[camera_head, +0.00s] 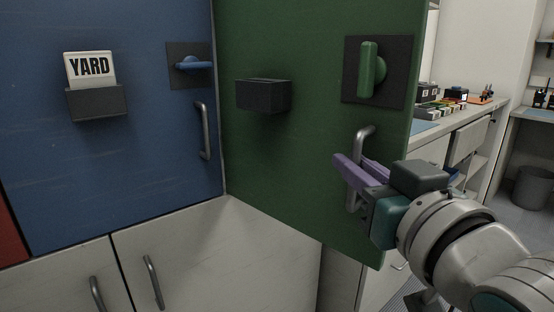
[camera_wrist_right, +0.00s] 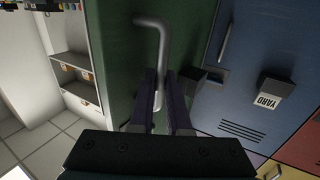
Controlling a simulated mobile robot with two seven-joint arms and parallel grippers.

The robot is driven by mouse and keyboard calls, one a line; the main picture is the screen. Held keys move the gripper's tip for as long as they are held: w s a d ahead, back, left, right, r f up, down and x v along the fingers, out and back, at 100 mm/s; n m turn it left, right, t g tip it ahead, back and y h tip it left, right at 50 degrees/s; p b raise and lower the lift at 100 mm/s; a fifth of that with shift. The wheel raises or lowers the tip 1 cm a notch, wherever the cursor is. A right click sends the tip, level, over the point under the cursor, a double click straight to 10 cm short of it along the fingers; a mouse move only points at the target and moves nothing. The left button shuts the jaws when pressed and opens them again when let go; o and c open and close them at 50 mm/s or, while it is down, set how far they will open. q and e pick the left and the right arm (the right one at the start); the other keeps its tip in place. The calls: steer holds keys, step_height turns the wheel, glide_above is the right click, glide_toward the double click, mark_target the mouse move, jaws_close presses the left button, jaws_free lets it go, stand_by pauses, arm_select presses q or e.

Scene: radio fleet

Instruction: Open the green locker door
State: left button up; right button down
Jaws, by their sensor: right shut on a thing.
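The green locker door (camera_head: 285,160) stands swung out at an angle from the blue locker beside it. It carries a green turn latch (camera_head: 372,70), upright on a dark plate, a black card holder (camera_head: 264,95) and a grey bar handle (camera_head: 363,140). My right gripper (camera_head: 350,172) has its purple fingers at this handle and is shut on it. In the right wrist view the handle (camera_wrist_right: 153,32) runs down between the fingers of my right gripper (camera_wrist_right: 163,92). The handle's lower part is partly hidden by the fingers. My left gripper is not in view.
The blue locker door (camera_head: 130,150) to the left is shut, with a YARD card (camera_head: 90,68) in its holder and a blue latch lever (camera_head: 193,66). Pale cupboards (camera_head: 200,260) lie below. A workbench (camera_head: 450,122) with small items and a bin (camera_head: 533,188) stand at the right.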

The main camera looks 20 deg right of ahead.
steer(key=c, duration=1.3)
jaws_free()
steer(key=shift+o, duration=0.7)
steer(key=shift+w+a, duration=0.1)
steer(key=s+a, duration=0.1)
steer(key=s, duration=0.9)
